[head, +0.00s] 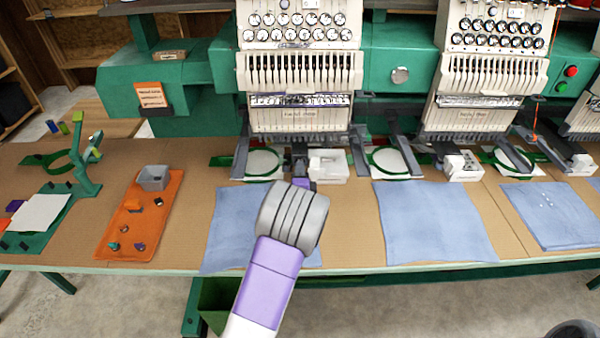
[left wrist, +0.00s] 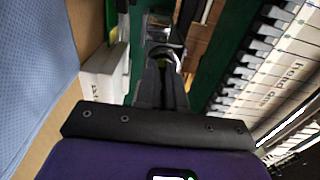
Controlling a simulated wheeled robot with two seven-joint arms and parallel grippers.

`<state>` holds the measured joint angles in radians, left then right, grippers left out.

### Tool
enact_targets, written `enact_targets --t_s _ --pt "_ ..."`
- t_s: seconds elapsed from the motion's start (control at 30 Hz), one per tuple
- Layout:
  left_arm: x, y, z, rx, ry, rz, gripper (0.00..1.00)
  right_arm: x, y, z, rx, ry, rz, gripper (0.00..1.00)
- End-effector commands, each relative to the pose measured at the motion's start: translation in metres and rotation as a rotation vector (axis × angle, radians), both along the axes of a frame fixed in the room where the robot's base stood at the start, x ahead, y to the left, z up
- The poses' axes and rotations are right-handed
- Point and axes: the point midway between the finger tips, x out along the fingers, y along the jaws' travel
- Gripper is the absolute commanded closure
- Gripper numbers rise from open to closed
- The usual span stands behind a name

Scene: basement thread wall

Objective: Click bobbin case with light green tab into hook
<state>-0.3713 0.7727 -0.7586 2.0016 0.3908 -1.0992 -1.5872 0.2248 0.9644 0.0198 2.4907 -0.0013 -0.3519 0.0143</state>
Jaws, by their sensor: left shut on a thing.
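My left gripper (left wrist: 162,72) is in the left wrist view, its dark fingers closed and pointing at a shiny metal part under the machine head. The shiny metal (left wrist: 160,32) just beyond the fingertips looks like the hook area; I cannot tell whether case and hook touch. In the head view my left wrist covers most of the gripper (head: 300,182), which reaches in beside a white box (head: 327,166). My right gripper is not in view.
The white box also stands left of the fingers in the wrist view (left wrist: 101,78). An orange mat (head: 120,225) holds a grey bin (head: 154,178) and several small coloured parts. Blue cloths (head: 435,220) lie along the table front. Green hoops (head: 262,163) flank the work spot.

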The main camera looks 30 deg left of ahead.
Motion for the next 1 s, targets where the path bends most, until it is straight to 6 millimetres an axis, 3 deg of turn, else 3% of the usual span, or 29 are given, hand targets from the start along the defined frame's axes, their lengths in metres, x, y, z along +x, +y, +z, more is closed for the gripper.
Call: enact_targets --t_s 0.27,0.3,0.47,0.77,1.0 --pt "0.003 0.002 0.0 -0.001 0.001 0.0 1.0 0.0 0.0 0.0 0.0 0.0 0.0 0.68" --pt "0.003 0.002 0.0 0.0 0.0 0.0 0.86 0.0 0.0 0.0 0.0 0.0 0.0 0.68" --pt "0.003 0.002 0.0 -0.001 0.001 0.0 0.62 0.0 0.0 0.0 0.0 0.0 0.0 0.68" --pt "0.002 0.001 0.0 -0.001 0.001 0.0 0.62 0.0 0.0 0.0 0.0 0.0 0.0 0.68" --pt "-0.022 -0.014 0.001 -0.001 0.003 -0.002 0.62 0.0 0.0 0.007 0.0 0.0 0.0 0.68"
